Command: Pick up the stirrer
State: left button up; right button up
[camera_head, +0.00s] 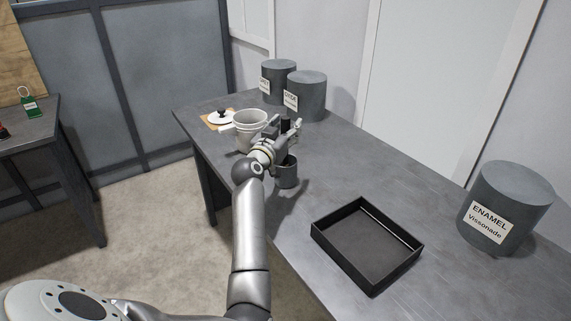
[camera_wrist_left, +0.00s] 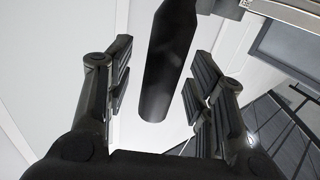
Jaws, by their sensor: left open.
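My left gripper (camera_head: 288,134) is over the far part of the workbench, beside a white pot (camera_head: 247,134). In the left wrist view its two fingers stand apart, on either side of a black rounded rod (camera_wrist_left: 168,65), which looks like the stirrer's handle. A gap shows between the rod and each finger. In the head view a dark upright piece by the fingers may be this handle. A dark cup (camera_head: 288,174) stands just below the gripper, partly hidden by it. The stirrer's lower part is hidden. My right gripper is not in view.
A white lid with a black knob (camera_head: 222,117) lies beyond the pot. Two grey drums (camera_head: 279,82) stand at the back, and an enamel drum (camera_head: 504,207) at right. An empty black tray (camera_head: 340,263) lies on the bench (camera_head: 378,170). The middle of the bench is clear.

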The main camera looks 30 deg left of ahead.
pick_arm(q)
grip_shut()
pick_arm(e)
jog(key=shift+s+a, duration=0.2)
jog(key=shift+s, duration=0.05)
pick_arm(q)
jog(key=shift+r, duration=0.1)
